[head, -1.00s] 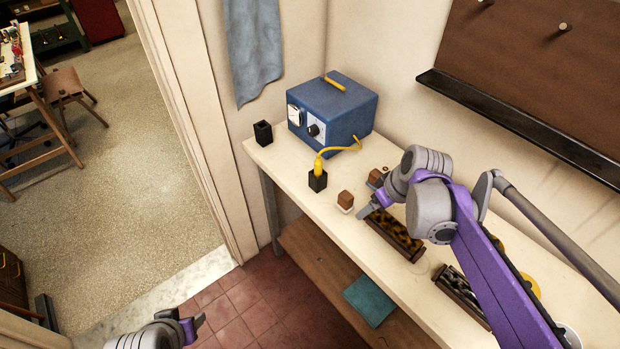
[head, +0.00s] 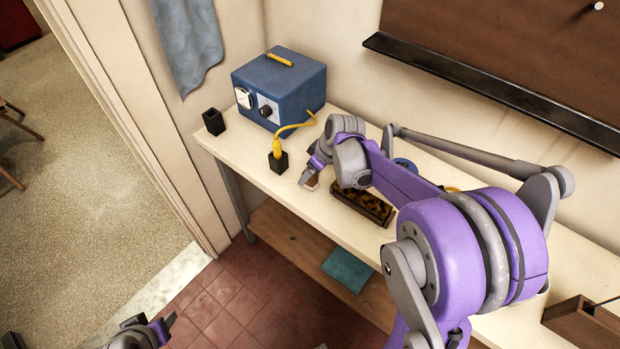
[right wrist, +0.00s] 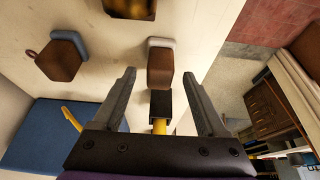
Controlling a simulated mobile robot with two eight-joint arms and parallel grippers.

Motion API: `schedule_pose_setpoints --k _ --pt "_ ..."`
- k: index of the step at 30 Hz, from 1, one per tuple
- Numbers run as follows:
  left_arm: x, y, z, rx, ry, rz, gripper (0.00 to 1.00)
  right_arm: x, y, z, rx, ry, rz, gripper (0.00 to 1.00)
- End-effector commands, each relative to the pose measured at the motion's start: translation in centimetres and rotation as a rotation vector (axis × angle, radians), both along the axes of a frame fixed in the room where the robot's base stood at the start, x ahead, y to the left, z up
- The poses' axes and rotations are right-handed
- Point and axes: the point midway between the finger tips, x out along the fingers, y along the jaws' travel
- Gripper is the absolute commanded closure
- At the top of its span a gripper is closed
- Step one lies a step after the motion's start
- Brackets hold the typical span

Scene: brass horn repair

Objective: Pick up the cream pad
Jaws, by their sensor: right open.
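The cream pad (right wrist: 160,42) is a pale layer on the end of a brown block (right wrist: 160,68) in the right wrist view. In the head view the cream pad (head: 312,186) sits on the bench, mostly hidden by my right gripper (head: 306,178). My right gripper (right wrist: 158,74) is open, with the brown block showing between its fingertips. I see no contact between the fingers and the block. My left gripper (head: 163,326) is low at the bottom left, away from the bench; its jaws are unclear.
A black holder (head: 279,162) with a yellow-handled tool stands close by. A blue box (head: 280,88), black cup (head: 213,122) and dark tray (head: 362,204) share the bench.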

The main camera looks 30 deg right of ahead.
Motion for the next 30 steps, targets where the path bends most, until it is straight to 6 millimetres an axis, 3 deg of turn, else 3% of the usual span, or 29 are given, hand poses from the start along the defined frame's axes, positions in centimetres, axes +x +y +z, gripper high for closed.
schedule_pose_setpoints --k 4,11,24,30 --pt "-0.05 0.0 -0.15 0.0 0.001 0.0 0.47 0.47 0.16 -1.46 0.0 0.001 -0.001 0.25" --pt "-0.06 0.0 -0.14 0.0 0.001 0.0 0.47 0.52 0.19 -1.6 -0.001 0.001 -0.001 0.25" --pt "-0.05 0.0 -0.14 0.0 0.001 0.0 0.47 0.51 0.19 -1.57 0.0 0.001 -0.001 1.0" --pt "-0.05 0.0 -0.14 0.0 0.001 0.0 0.47 0.52 0.19 -1.56 0.0 0.001 -0.001 1.0"
